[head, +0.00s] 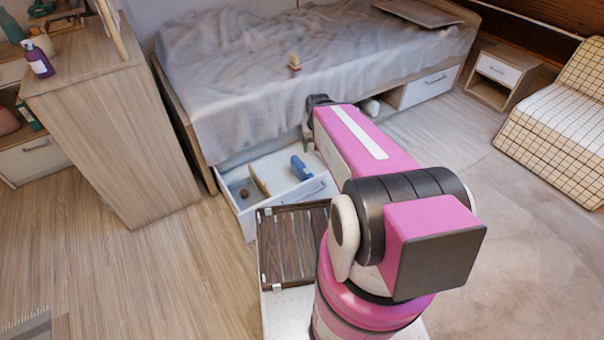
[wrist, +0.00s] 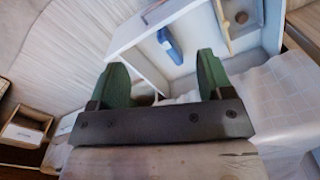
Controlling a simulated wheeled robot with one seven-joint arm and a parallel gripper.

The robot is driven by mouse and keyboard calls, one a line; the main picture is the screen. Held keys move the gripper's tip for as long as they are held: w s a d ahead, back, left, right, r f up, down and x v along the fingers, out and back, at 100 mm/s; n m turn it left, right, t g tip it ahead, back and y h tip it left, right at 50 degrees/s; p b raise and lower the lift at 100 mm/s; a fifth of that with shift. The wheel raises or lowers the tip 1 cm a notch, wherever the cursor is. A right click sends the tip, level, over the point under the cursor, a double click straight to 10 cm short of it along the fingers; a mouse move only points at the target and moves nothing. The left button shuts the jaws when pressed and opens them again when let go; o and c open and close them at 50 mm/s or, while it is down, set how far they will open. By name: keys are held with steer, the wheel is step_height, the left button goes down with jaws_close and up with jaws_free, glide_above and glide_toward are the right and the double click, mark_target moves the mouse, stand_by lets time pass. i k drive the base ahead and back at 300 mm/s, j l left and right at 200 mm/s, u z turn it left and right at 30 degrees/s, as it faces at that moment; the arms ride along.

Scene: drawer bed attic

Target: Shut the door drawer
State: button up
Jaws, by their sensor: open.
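The white drawer (head: 240,190) under the bed is pulled out, with its front toward me. Inside it lie a blue object (head: 300,167), a thin wooden piece (head: 260,181) and a small dark round item (head: 244,193). My gripper (head: 308,139) is above the drawer's right rear part, by the bed edge, partly hidden by my arm. In the wrist view, my gripper (wrist: 160,82) has its two green fingers apart with nothing between them. The drawer (wrist: 190,75) shows beyond the fingers, with the blue object (wrist: 170,45) in it.
The bed (head: 225,80) has a grey blanket and a small toy on top. A wooden cabinet (head: 120,130) stands left of the drawer. A second bed drawer (head: 430,87) is shut. A nightstand (head: 495,75) and a checked chair (head: 555,115) stand right.

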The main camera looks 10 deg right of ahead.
mark_target(270, 157)
steer(key=k+j+z, duration=0.1)
steer(key=j, duration=0.3)
steer(key=k+j, duration=0.1)
steer(key=j, duration=0.3)
steer(key=k+j+z, duration=0.15)
steer(key=j, duration=0.2)
steer(key=j+z, duration=0.1)
steer(key=j, duration=0.45)
steer(key=i, duration=0.05)
